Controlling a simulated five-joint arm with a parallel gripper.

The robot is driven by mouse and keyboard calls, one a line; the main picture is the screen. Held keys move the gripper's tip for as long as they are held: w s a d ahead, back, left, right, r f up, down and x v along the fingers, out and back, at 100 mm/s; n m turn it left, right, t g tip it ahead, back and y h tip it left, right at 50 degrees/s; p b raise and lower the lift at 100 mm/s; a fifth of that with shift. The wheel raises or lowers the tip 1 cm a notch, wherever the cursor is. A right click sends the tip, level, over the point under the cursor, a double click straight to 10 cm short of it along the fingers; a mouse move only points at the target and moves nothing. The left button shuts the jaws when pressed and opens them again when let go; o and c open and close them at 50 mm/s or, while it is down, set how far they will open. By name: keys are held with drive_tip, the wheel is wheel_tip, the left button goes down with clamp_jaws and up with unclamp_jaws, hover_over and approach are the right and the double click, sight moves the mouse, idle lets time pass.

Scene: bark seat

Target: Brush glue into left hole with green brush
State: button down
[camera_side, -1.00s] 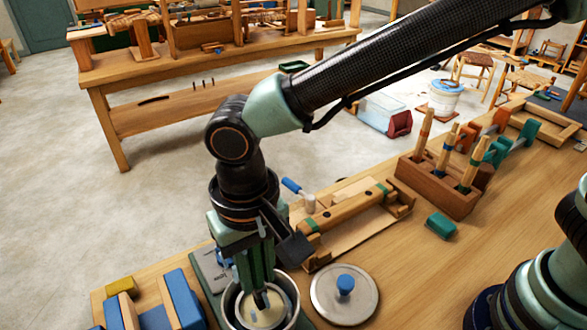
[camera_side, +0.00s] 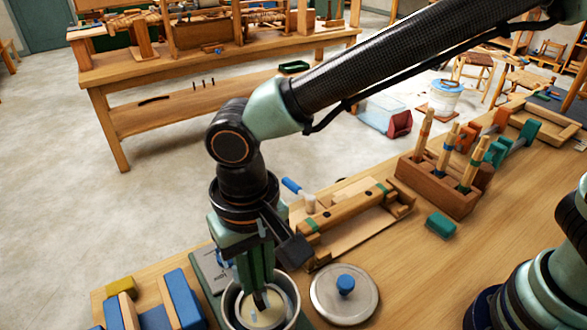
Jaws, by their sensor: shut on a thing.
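My gripper (camera_side: 257,280) points down at the lower middle, its fingers shut on what looks like the green brush. The brush is mostly hidden by the fingers, and a dark tip shows below them. This tip is inside a metal glue pot (camera_side: 291,309) holding cream-coloured glue (camera_side: 259,317). I cannot tell how deep the tip sits. A wooden rail (camera_side: 345,217) with green bands near its ends lies in a wooden holder right of my gripper.
A round metal lid (camera_side: 326,304) with a blue knob lies right of the pot. A wooden rack (camera_side: 437,187) holds several upright handled tools, with a green block (camera_side: 441,225) before it. A blue-handled mallet (camera_side: 293,187) lies behind the rail. Blue and wood blocks (camera_side: 185,299) stand left.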

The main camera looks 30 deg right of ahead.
drive_tip(key=shift+f, duration=0.55)
idle(1.1)
drive_tip(key=shift+r, duration=3.6)
drive_tip(key=w+d, duration=0.4)
drive_tip(key=d, duration=0.5)
drive_tip(key=w+d, duration=0.4)
drive_tip(key=d, duration=0.5)
drive_tip(key=s+d+f, duration=0.1)
drive_tip(key=d+f, duration=0.1)
drive_tip(key=d, duration=1.3)
drive_tip(key=shift+s+d, duration=0.15)
drive_tip(key=shift+d, duration=0.15)
